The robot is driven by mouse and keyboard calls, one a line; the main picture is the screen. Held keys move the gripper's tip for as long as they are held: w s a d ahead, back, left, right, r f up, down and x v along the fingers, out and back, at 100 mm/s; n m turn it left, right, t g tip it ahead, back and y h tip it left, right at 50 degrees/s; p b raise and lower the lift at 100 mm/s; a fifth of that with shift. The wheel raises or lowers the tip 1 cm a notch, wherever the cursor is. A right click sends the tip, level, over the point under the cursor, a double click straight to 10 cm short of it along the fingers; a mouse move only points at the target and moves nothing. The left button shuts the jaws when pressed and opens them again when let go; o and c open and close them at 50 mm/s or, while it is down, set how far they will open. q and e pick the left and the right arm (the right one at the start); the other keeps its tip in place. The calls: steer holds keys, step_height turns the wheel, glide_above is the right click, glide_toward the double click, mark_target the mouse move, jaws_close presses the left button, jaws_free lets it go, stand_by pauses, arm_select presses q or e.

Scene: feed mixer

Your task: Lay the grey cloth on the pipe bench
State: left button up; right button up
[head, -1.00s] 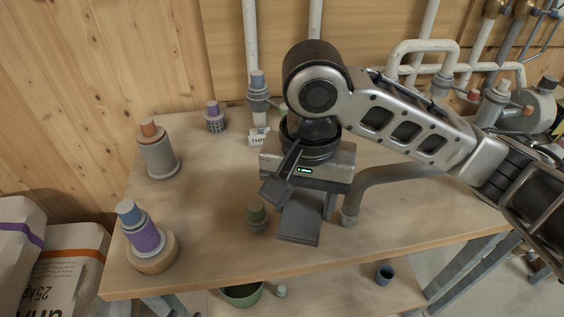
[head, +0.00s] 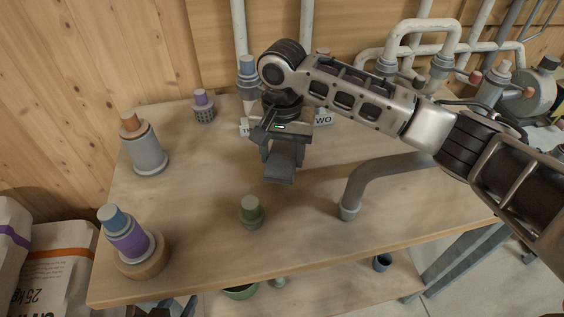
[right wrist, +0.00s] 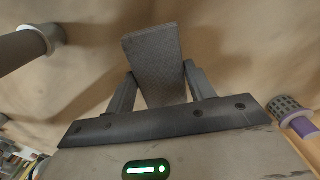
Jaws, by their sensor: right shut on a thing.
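The grey cloth (head: 282,166) looks like a flat, folded grey slab. My right gripper (head: 283,147) is shut on it and holds it over the middle of the pipe bench (head: 215,262), a wooden-topped table. In the right wrist view the cloth (right wrist: 153,60) sticks out from between the two fingers of the right gripper (right wrist: 160,77), with the wooden top behind it. I cannot tell whether its lower end touches the bench. I cannot make out my left gripper in these views.
A green-topped fitting (head: 251,211) stands near the front edge. A bent grey pipe (head: 362,184) lies to the right. Purple-blue (head: 128,240) and orange-topped (head: 143,146) fittings stand at left, a purple-topped one (head: 204,107) behind. Signs are partly hidden by my gripper.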

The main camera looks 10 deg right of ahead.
mark_target(282, 154)
steer(key=shift+w+f, duration=0.2)
steer(key=shift+f, duration=0.05)
step_height(282, 154, down, 2)
steer(key=shift+w+d+f, duration=0.1)
steer(key=shift+w+f, duration=0.05)
steer(key=shift+f, duration=0.55)
steer(key=o, duration=1)
steer(key=shift+f+p, duration=0.15)
steer(key=shift+p, duration=0.15)
steer(key=shift+c, duration=0.2)
step_height(282, 154, up, 12)
steer(key=shift+r+b, duration=0.2)
steer(key=shift+b, duration=0.15)
